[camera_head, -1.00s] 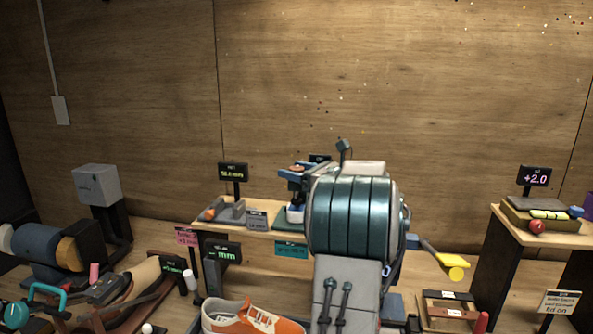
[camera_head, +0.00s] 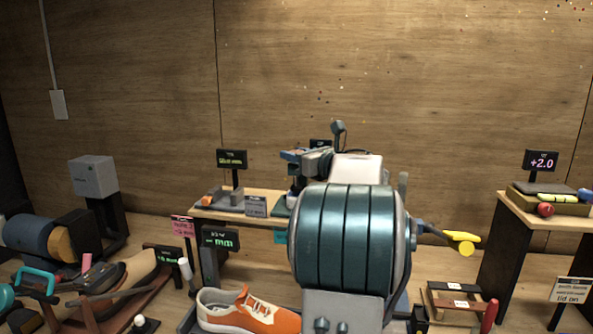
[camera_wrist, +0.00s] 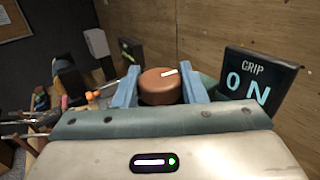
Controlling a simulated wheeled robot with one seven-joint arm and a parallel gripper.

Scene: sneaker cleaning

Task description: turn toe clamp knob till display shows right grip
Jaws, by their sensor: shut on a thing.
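The clamp knob (camera_wrist: 162,86) is a brown round disc with a white mark on top, seen in the wrist view. My gripper (camera_wrist: 160,88) has its two blue fingers on either side of the knob and is shut on it. In the head view my gripper (camera_head: 292,155) is at the back bench, and my arm covers much of that spot. An orange and cream sneaker (camera_head: 250,312) lies at the front, partly cut off by the lower edge.
The back bench (camera_head: 205,214) carries a grey tool and a small readout (camera_head: 232,158). At right a side table (camera_head: 560,232) holds a box and a "+2.0" display (camera_head: 541,161). A yellow-handled thing (camera_head: 462,240) sticks out right of my arm. Several tools crowd the left.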

